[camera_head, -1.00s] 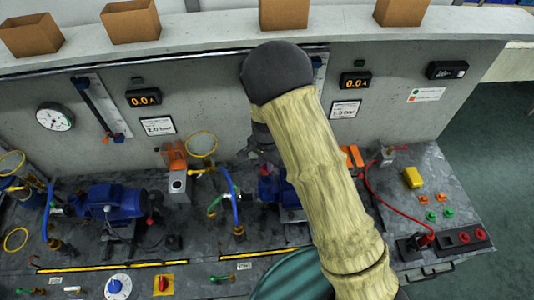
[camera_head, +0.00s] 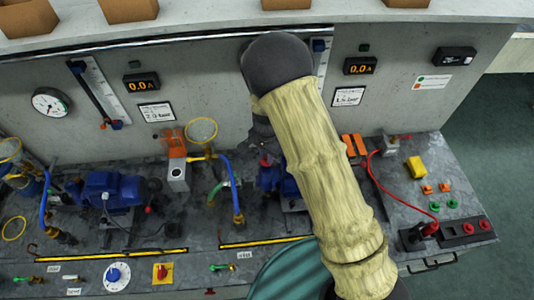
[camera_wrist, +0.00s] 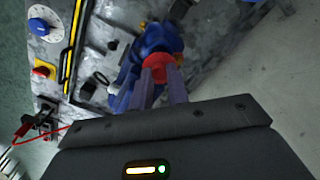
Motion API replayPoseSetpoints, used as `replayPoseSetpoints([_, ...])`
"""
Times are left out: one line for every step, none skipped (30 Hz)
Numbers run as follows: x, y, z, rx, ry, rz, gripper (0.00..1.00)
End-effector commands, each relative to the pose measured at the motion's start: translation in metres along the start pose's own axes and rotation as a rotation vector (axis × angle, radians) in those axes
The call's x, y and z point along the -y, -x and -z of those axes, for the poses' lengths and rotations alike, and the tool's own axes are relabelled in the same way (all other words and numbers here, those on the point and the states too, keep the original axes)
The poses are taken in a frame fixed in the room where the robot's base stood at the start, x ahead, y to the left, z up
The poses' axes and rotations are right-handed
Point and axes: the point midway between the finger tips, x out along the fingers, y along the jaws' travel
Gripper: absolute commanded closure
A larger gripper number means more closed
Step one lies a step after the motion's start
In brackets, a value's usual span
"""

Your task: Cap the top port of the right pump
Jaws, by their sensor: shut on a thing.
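My gripper (camera_wrist: 159,82) shows in the wrist view, its two fingers shut on a red cap (camera_wrist: 158,62). The blue right pump (camera_wrist: 158,36) lies just beyond the cap in that view. In the head view the right pump (camera_head: 272,178) is partly hidden behind my arm, and the fingers and cap are hidden there. The pump's top port is hidden, and I cannot tell whether the cap touches it.
The left pump (camera_head: 105,188) stands on the same bench. A yellow block (camera_head: 415,168), a red cable (camera_head: 390,192) and several coloured buttons are at the right. A gauge (camera_head: 50,103) and displays are on the back wall. Open boxes (camera_head: 128,10) stand on the ledge.

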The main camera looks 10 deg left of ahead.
Motion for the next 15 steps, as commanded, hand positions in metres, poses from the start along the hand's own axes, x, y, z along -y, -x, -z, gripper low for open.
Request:
replayPoseSetpoints([0.0,-0.008,0.0,0.0,0.0,0.0,1.0])
replayPoseSetpoints([0.0,-0.01,0.0,0.0,0.0,0.0,1.0])
replayPoseSetpoints([0.0,-0.013,0.0,0.0,0.0,0.0,1.0])
replayPoseSetpoints([0.0,-0.016,0.0,0.0,0.0,0.0,1.0])
replayPoseSetpoints([0.0,-0.018,0.0,0.0,0.0,0.0,1.0])
replayPoseSetpoints([0.0,-0.021,0.0,0.0,0.0,0.0,1.0])
replayPoseSetpoints([0.0,-0.023,0.0,0.0,0.0,0.0,1.0])
replayPoseSetpoints([0.0,-0.025,0.0,0.0,0.0,0.0,1.0])
replayPoseSetpoints([0.0,-0.027,0.0,0.0,0.0,0.0,1.0])
replayPoseSetpoints([0.0,-0.028,0.0,0.0,0.0,0.0,1.0])
replayPoseSetpoints([0.0,-0.029,0.0,0.0,0.0,0.0,1.0])
replayPoseSetpoints([0.0,-0.03,0.0,0.0,0.0,0.0,1.0])
replayPoseSetpoints([0.0,-0.031,0.0,0.0,0.0,0.0,1.0])
replayPoseSetpoints([0.0,-0.032,0.0,-0.001,0.0,0.0,1.0])
replayPoseSetpoints([0.0,-0.032,0.0,-0.001,0.0,0.0,1.0])
